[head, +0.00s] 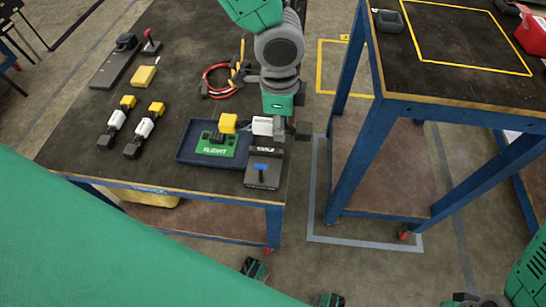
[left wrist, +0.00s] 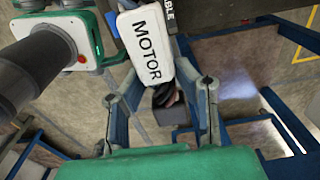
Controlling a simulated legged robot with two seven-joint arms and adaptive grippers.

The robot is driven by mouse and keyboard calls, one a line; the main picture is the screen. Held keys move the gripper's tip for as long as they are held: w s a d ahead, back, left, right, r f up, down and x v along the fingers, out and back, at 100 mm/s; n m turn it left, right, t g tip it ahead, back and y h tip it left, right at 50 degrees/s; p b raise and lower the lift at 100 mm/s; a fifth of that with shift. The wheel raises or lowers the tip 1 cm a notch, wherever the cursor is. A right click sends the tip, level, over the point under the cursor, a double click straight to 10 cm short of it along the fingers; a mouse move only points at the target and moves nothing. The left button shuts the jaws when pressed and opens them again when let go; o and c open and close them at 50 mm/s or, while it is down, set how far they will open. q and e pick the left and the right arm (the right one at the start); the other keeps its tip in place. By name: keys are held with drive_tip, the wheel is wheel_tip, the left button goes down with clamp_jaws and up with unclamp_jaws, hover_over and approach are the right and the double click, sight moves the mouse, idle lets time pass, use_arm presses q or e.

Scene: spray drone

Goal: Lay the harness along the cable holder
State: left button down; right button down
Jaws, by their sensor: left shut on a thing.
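The harness has a yellow end (head: 228,123) over the tray, a white middle block (head: 262,126) and a dark end block (head: 303,131) past the table's right edge. My left gripper (head: 285,128) is shut on it between the white and dark blocks. In the left wrist view, the white block (left wrist: 145,45) reads MOTOR and the fingers (left wrist: 163,100) close around dark cable. The dark cable holder (head: 263,177), with a blue mark, stands at the table's front right corner, just in front of the white block. Whether harness and holder touch is unclear. My right gripper is out of view.
A blue tray (head: 184,150) with a green FLIGHT board (head: 216,147) lies left of the holder. Two similar harnesses (head: 117,122) and (head: 146,128) lie further left. Red and black cables (head: 210,78) lie behind. A blue-framed bench (head: 350,130) stands right, across a gap.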

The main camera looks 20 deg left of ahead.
use_arm(q)
drive_tip(key=f, duration=0.2)
drive_tip(key=f+b, duration=0.1)
drive_tip(key=f, duration=0.1)
drive_tip(key=a+f, duration=0.1)
drive_tip(key=f, duration=0.1)
drive_tip(key=shift+f, duration=0.1)
wheel_tip(320, 180, down, 3)
drive_tip(key=shift+d+f+b, duration=0.1)
drive_tip(key=shift+d+b, duration=0.05)
drive_tip(key=shift+b, duration=0.45)
drive_tip(key=shift+d+f, duration=0.1)
drive_tip(key=shift+f, duration=0.05)
drive_tip(key=shift+f, duration=0.55)
drive_tip(key=c, duration=1.2)
unclamp_jaws()
